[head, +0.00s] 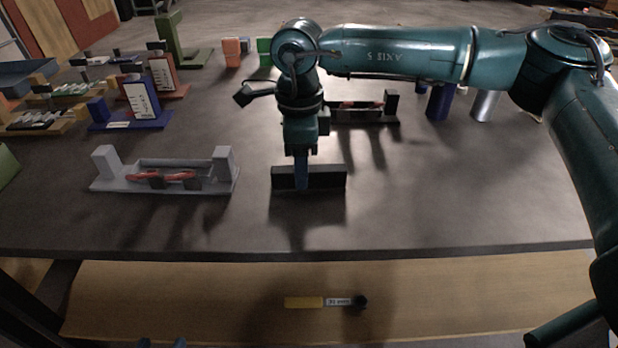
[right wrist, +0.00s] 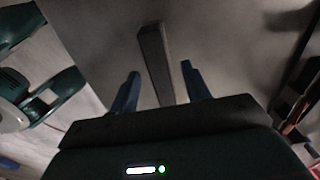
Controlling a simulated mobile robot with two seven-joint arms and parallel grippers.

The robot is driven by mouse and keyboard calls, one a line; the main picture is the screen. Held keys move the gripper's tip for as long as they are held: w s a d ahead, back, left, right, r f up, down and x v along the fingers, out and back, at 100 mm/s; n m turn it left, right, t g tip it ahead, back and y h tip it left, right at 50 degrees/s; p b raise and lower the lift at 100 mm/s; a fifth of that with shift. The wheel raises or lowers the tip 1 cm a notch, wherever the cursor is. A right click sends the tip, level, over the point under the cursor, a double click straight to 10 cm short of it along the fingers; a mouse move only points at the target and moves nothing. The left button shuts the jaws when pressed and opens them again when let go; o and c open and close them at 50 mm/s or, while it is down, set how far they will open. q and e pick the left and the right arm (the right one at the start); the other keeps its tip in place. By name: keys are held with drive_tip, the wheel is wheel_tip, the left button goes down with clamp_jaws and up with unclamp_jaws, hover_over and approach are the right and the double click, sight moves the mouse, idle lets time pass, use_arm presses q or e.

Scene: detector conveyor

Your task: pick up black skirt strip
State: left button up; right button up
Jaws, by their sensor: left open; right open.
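The black skirt strip (head: 325,178) stands on the dark table near its front edge, in the middle of the head view. My right gripper (head: 302,186) points down at it, one blue finger in front of the strip. In the right wrist view the strip (right wrist: 154,60) runs between the open fingers of my right gripper (right wrist: 160,68), with a gap on each side. The far finger is hidden in the head view. My left gripper (head: 162,343) shows only as blue fingertips at the bottom edge, apart from the table and empty.
A grey fixture (head: 112,184) with red parts stands left of the strip. A dark fixture (head: 362,120) stands behind my right gripper. Blue and red stands (head: 140,100) fill the back left. A yellow-handled tool (head: 304,302) lies on the wooden surface below. The table right of the strip is clear.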

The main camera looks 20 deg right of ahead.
drive_tip(key=shift+f, duration=0.55)
clamp_jaws()
